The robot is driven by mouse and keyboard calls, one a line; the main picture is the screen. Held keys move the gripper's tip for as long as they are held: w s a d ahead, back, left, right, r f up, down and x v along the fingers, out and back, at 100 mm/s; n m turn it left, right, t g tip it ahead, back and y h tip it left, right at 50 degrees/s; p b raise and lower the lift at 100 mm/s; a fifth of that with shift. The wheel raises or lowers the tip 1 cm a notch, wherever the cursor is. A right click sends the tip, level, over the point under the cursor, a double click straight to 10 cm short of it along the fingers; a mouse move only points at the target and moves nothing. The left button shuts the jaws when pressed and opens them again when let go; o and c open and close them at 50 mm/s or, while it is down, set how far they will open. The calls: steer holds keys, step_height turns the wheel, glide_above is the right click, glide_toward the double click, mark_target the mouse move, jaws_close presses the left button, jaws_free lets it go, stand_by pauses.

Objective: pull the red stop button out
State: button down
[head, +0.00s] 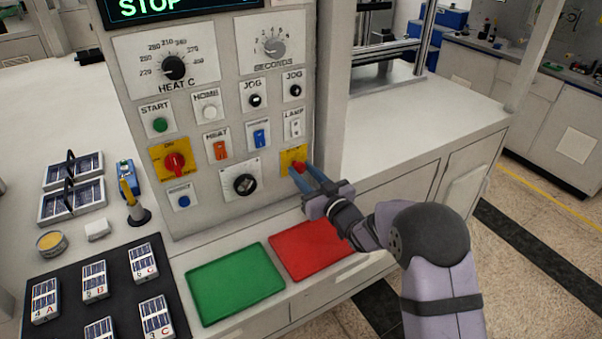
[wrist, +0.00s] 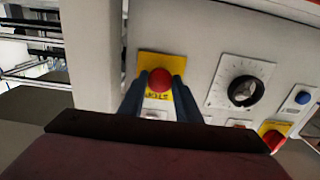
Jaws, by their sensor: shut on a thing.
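The red stop button (head: 299,167) sits on a yellow plate (head: 288,155) at the lower right of the control panel (head: 215,195). My gripper (head: 302,172) reaches it from the lower right, with its blue fingers shut on the button's sides. In the wrist view, the red button (wrist: 159,79) shows between the two fingertips (wrist: 160,83), with the yellow plate (wrist: 148,60) behind it. How far the button stands out from the plate is hard to tell. The panel's display (head: 150,6) reads STOP.
A black knob (head: 245,184) sits left of the button, and a red rotary switch (head: 175,162) is farther left. A lamp switch (head: 295,126) is just above. A green tray (head: 235,284) and a red tray (head: 310,250) lie below the panel. A white post (head: 332,90) stands close on the right.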

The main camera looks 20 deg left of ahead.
steer(key=shift+f, duration=0.15)
steer(key=c, duration=1.6)
jaws_free()
steer(key=o, duration=0.3)
steer(key=shift+s+d, duration=0.15)
steer(key=shift+d, duration=0.05)
steer(key=shift+a, duration=0.1)
steer(key=b+v, duration=0.2)
steer(key=v, duration=0.5)
steer(key=shift+s, duration=0.1)
